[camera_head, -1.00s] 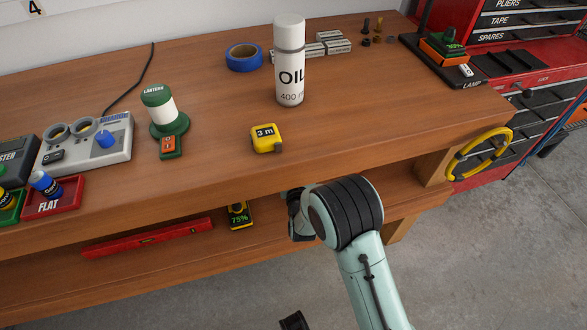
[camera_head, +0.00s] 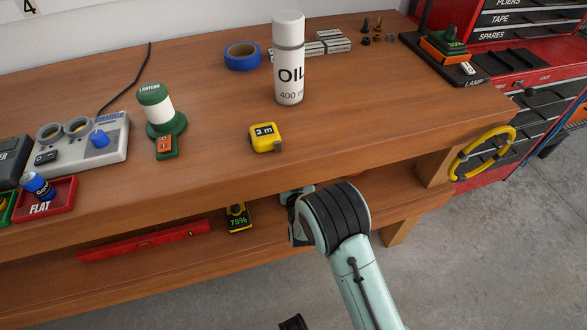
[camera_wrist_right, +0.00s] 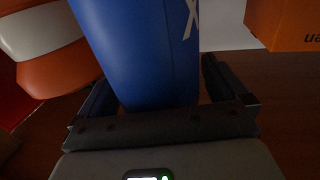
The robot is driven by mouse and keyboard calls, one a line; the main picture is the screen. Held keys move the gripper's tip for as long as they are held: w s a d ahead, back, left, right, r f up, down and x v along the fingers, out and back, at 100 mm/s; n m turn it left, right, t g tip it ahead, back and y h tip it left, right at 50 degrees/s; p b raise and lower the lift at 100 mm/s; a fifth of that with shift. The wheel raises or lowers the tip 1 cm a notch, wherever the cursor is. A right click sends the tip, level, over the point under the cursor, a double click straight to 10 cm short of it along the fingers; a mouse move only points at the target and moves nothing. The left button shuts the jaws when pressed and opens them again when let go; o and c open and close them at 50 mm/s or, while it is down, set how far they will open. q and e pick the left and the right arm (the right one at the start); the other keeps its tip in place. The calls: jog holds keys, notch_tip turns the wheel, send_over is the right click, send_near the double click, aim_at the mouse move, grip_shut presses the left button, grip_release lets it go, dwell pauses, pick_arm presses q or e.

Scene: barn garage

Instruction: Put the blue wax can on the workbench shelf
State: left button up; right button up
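A blue can (camera_wrist_right: 140,45) with a white letter X on its side fills the middle of the right wrist view. It sits between the two fingers of my right gripper (camera_wrist_right: 160,85), close to both. I cannot tell whether the fingers press on it. In the head view my right arm reaches to the workbench shelf (camera_head: 130,275), under the bench top (camera_head: 340,140). Its fingers and the can are hidden there behind the wrist.
On the shelf are a red level (camera_head: 145,241) and a yellow-black device (camera_head: 237,217). The bench top holds an oil can (camera_head: 289,60), a tape measure (camera_head: 265,138) and a lantern (camera_head: 163,118). An orange box (camera_wrist_right: 283,25) stands near the blue can.

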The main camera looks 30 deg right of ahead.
pick_arm(q)
jog(key=shift+r, duration=0.1)
pick_arm(e)
jog(key=shift+r, duration=0.1)
pick_arm(q)
jog(key=shift+s+d+r+g+p, duration=0.15)
jog(key=shift+s+d+r+p, duration=0.3)
jog(key=shift+s, duration=0.15)
jog(key=shift+s+d+r+g+p, duration=0.15)
jog(key=shift+s+d+r+p, duration=0.15)
jog(key=shift+s+r+p, duration=0.25)
pick_arm(e)
jog(key=v, duration=1.2)
pick_arm(q)
jog(key=shift+f, duration=0.1)
pick_arm(e)
jog(key=shift+r, duration=0.1)
